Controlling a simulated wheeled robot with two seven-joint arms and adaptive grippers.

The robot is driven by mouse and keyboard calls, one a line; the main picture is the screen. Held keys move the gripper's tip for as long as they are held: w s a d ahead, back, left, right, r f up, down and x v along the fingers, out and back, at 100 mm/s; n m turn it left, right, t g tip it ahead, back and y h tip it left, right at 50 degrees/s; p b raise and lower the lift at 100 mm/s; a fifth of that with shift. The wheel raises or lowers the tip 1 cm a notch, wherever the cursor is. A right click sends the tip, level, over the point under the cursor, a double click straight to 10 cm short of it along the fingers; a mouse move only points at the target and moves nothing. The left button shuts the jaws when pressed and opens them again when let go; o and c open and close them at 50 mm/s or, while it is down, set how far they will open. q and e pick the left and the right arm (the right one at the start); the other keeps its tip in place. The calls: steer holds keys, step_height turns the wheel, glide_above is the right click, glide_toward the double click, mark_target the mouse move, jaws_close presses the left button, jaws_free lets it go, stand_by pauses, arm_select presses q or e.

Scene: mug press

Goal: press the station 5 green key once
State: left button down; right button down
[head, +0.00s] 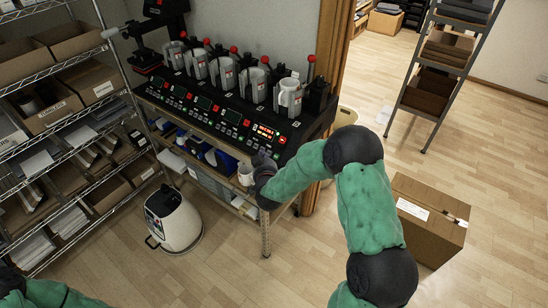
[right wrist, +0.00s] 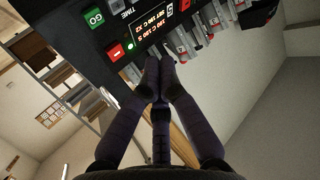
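The mug press (head: 240,110) stands on a bench, with several stations in a row. Station 5 is at its right end, with a lit red-orange display (head: 265,132). In the right wrist view its panel is upside down: the green GO key (right wrist: 95,18), a red minus key (right wrist: 115,52), a small green light and the display (right wrist: 151,24). My right gripper (right wrist: 159,72) is shut and empty, its tips below the display and apart from the green key in the picture. In the head view the right gripper (head: 263,162) is low at the panel's front edge, partly hidden. My left gripper is out of view.
A white mug (head: 290,97) is in the station 5 press. Another mug (head: 245,174) is on the shelf below, beside my right gripper. A wire rack (head: 75,120) stands left, a white bin (head: 172,218) on the floor, and a cardboard box (head: 430,220) at right.

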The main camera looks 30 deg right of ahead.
mark_target(274, 158)
steer(key=shift+w+d+f+b, duration=0.4)
steer(key=shift+d+f+b, duration=0.5)
steer(key=shift+d+f, duration=0.1)
steer(key=shift+w+d+f+b, duration=0.45)
steer(key=shift+d+f+b, duration=0.45)
steer(key=shift+d+f, duration=0.1)
steer(key=shift+w+d+f+b, duration=0.4)
steer(key=shift+d+f+b, duration=0.5)
steer(key=shift+f, duration=0.1)
steer(key=shift+d+f, duration=0.1)
steer(key=shift+w+d+f+b, duration=0.1)
steer(key=shift+d+f+b, duration=0.1)
steer(key=shift+b, duration=0.35)
steer(key=shift+w+d+f+b, duration=0.1)
steer(key=shift+d+f+b, duration=0.2)
steer(key=shift+b, duration=0.15)
steer(key=shift+a+r, duration=0.1)
stand_by(0.4)
steer(key=shift+s+a+r+p, duration=0.25)
steer(key=shift+a+r+p, duration=0.1)
steer(key=shift+a+r, duration=0.2)
